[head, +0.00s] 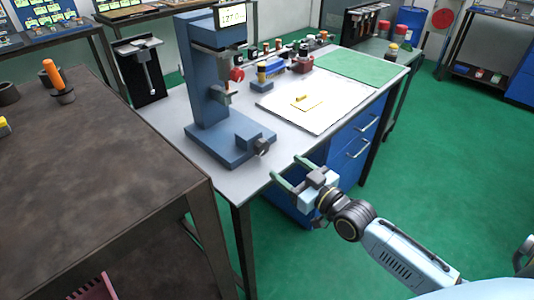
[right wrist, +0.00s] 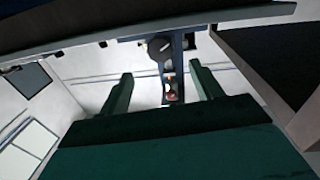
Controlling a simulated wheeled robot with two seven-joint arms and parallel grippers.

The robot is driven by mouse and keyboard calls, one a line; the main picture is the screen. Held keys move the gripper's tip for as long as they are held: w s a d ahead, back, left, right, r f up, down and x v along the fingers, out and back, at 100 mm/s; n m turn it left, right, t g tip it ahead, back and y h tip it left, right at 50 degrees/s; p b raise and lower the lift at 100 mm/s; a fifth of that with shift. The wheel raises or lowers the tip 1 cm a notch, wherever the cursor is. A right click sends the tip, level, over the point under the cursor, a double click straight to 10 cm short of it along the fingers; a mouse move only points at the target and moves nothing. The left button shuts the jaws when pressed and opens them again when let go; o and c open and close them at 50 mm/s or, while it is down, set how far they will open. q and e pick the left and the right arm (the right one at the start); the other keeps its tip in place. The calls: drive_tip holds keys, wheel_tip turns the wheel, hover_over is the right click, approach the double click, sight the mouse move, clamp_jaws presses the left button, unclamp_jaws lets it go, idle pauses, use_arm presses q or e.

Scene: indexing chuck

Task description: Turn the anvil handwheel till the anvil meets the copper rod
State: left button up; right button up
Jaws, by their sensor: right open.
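The blue machine (head: 212,85) stands upright on the grey bench, with a lit display at its top. A small dark knob-like wheel (head: 262,147), perhaps the anvil handwheel, sits at the front right of its base. A red round part (head: 236,75) is higher on the column. The copper rod and the anvil's contact with it are too small to make out. My right gripper (head: 288,168) is open and empty at the bench's front edge, short of the wheel. In the right wrist view its two fingers (right wrist: 160,85) are apart, with a dark round part (right wrist: 158,48) beyond them. My left gripper is not seen.
A white sheet (head: 315,100) with a small yellow piece lies on the bench (head: 180,108), right of the machine. Several small coloured items stand behind it. A dark table (head: 110,165) is close on the left. Blue drawers (head: 355,150) are under the bench. Green floor at right is open.

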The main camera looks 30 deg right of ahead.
sight(264, 150)
drive_tip(key=b+x, duration=0.1)
drive_tip(key=x, duration=0.7)
drive_tip(key=shift+w, duration=0.1)
drive_tip(key=shift+w+a, duration=0.1)
drive_tip(key=shift+w, duration=0.25)
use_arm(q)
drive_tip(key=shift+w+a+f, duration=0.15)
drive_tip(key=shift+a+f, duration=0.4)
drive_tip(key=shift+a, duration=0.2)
use_arm(e)
drive_tip(key=c, duration=1)
drive_tip(key=m+p, duration=0.3)
drive_tip(key=shift+m, duration=0.3)
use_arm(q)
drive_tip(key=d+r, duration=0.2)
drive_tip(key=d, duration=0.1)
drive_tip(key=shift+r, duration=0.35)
use_arm(e)
drive_tip(key=o, duration=1)
